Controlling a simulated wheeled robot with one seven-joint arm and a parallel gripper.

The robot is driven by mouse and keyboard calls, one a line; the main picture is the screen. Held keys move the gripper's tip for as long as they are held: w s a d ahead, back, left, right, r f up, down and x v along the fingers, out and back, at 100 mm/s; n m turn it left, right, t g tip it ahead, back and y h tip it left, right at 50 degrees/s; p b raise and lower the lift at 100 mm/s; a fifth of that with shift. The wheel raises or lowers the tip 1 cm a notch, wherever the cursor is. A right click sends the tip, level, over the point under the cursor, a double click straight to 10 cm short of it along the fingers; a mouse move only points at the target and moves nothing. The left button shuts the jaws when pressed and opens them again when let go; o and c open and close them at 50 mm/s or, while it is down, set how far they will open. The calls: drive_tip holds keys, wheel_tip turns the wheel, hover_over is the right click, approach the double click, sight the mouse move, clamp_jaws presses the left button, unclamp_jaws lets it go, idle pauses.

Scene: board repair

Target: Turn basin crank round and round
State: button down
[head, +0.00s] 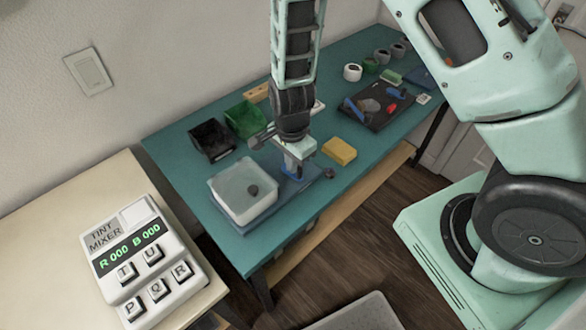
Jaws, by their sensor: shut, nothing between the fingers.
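The white square basin (226,207) sits on a dark blue base (270,210) at the front left of the teal bench. A small dark round thing (253,190) shows inside it. A small dark knob (328,173) stands at the right of the base; it may be the crank's handle, but this is too small to tell. My gripper (294,173) points down between the basin and the knob, low over the base. Its fingers are shut and empty. I cannot tell whether they touch anything. My arm's end hides part of the base behind it.
A yellow sponge (340,151) lies right of my gripper. A black bin (212,139) and a green bin (245,119) stand behind the basin. A dark tray (376,121) with tools lies farther right. A tint mixer (146,260) stands on the pale left table.

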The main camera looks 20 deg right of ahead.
sight(292, 184)
drive_tip(key=shift+f, duration=0.15)
idle(0.4)
drive_tip(key=shift+f+b, duration=1.45)
drive_tip(key=shift+f, duration=0.55)
drive_tip(key=shift+s+f, duration=0.15)
drive_tip(key=shift+f, duration=0.05)
